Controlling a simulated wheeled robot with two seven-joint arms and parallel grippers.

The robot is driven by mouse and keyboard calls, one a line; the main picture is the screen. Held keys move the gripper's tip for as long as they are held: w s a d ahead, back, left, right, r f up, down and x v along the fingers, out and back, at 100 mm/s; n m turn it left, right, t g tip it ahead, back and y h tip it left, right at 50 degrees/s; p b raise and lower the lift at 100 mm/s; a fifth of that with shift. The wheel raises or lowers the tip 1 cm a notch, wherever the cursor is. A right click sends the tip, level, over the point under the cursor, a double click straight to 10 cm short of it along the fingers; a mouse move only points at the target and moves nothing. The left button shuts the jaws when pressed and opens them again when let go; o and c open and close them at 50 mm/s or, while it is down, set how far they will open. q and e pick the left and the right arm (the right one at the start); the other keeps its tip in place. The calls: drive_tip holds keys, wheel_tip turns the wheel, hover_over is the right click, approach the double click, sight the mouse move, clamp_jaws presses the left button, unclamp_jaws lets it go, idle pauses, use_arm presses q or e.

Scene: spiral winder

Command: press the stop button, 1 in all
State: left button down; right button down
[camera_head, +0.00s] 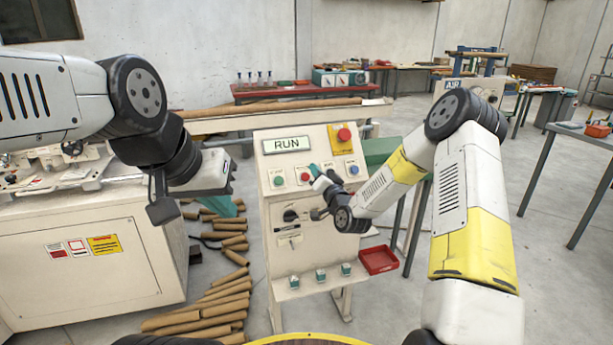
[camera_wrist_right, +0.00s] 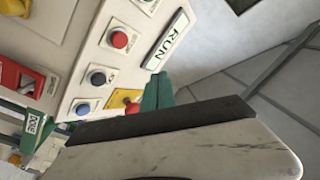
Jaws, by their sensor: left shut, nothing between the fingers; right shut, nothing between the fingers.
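The control panel (camera_head: 260,215) stands in the middle of the head view with a RUN sign (camera_head: 287,144). Below the sign is a row of buttons: green (camera_head: 279,181), red (camera_head: 304,178), a dark one and blue (camera_head: 353,169). The red button also shows in the right wrist view (camera_wrist_right: 119,40); its label is too small to read. A red mushroom button (camera_head: 344,134) sits on a yellow plate. My right gripper (camera_head: 315,170) is shut and empty, its green tip just right of the red button; contact is unclear. My left gripper (camera_head: 226,206) is shut and empty, left of the panel.
Cardboard tubes (camera_head: 205,312) lie on the floor left of the panel. A white machine (camera_head: 75,265) stands at the left. A red tray (camera_head: 378,260) is at the panel's lower right. A long tube (camera_head: 275,106) runs behind the panel.

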sight(308, 178)
drive_tip(key=shift+w+a+f, duration=0.35)
drive_tip(key=shift+w+f, duration=0.6)
drive_tip(key=shift+w, duration=0.1)
drive_tip(key=shift+w+a+f, duration=0.35)
drive_tip(key=shift+w+f, duration=0.6)
drive_tip(key=shift+w, duration=0.15)
drive_tip(key=shift+w+a+f, duration=0.35)
drive_tip(key=shift+w+f, duration=0.6)
drive_tip(key=shift+w, duration=0.1)
drive_tip(key=shift+w+f, duration=0.1)
drive_tip(key=shift+w+a+f, duration=0.1)
drive_tip(key=shift+w+f, duration=0.05)
drive_tip(key=shift+w, duration=0.05)
drive_tip(key=shift+w+a+f, duration=0.1)
drive_tip(key=shift+w+f, duration=0.2)
idle(0.5)
idle(0.4)
drive_tip(key=shift+s+d+r, duration=0.2)
drive_tip(key=shift+s+r, duration=0.4)
